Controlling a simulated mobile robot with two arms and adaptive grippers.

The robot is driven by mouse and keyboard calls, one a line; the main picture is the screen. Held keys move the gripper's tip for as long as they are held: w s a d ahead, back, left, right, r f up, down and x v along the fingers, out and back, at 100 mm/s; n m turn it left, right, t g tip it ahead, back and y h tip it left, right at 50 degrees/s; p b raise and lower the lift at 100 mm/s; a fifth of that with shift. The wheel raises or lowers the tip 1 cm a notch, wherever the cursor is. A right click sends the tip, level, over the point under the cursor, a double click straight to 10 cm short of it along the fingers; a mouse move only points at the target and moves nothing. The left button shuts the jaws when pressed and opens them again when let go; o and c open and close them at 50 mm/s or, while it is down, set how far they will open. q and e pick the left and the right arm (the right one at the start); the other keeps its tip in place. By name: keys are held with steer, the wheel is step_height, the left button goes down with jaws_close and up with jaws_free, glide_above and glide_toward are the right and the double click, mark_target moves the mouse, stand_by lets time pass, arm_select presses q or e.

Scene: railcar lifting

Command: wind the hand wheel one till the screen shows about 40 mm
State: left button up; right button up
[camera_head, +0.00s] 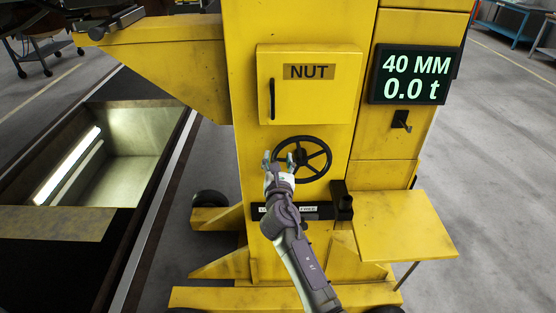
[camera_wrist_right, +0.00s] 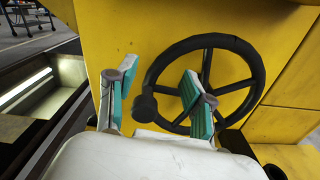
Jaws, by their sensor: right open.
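The black hand wheel (camera_head: 318,160) is mounted on the front of the yellow column, below the NUT door. It also shows in the right wrist view (camera_wrist_right: 245,48), with its knob (camera_wrist_right: 145,106) at the lower left of the rim. The screen (camera_head: 416,75) at the upper right reads 40 MM and 0.0 t. My right gripper (camera_head: 279,161) is at the left side of the wheel. In the right wrist view its teal-padded fingers (camera_wrist_right: 158,98) are apart, with the knob showing between them and nothing clamped. My left gripper is not in view.
A NUT door (camera_head: 309,85) with a black handle is above the wheel. A yellow shelf (camera_head: 405,225) juts out at the right. A lit pit (camera_head: 130,130) lies open on the left. A black hook-like part (camera_head: 401,120) sits below the screen.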

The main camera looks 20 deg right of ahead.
jaws_close()
steer(key=c, duration=0.9)
jaws_free()
steer(key=o, duration=0.9)
steer(key=v, duration=1.2)
steer(key=shift+s, duration=0.1)
